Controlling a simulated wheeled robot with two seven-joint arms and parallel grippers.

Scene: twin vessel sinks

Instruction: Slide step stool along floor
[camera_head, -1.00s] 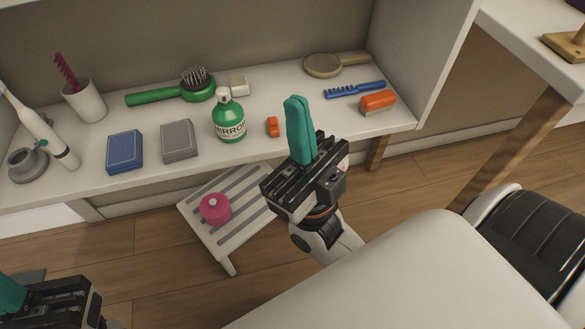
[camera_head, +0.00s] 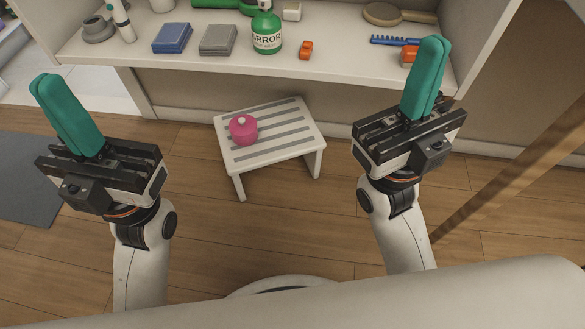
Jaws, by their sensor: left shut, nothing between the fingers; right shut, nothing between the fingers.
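The white step stool (camera_head: 285,151) with grey strips stands on the wooden floor, just in front of the shelf unit and partly below its shelf. A pink round lidded pot (camera_head: 243,131) sits on the left part of its top. My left gripper (camera_head: 62,105) is shut and empty, left of the stool and apart from it. My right gripper (camera_head: 427,70) is shut and empty, right of the stool and apart from it. Both have teal fingers pressed together. The stool's far legs are mostly hidden.
The shelf (camera_head: 335,48) above holds a green bottle (camera_head: 267,32), a blue box (camera_head: 172,38), a grey box (camera_head: 218,40) and an orange item (camera_head: 306,50). A dark mat (camera_head: 25,180) lies at left. A wooden leg (camera_head: 520,150) slants at right. Floor before the stool is clear.

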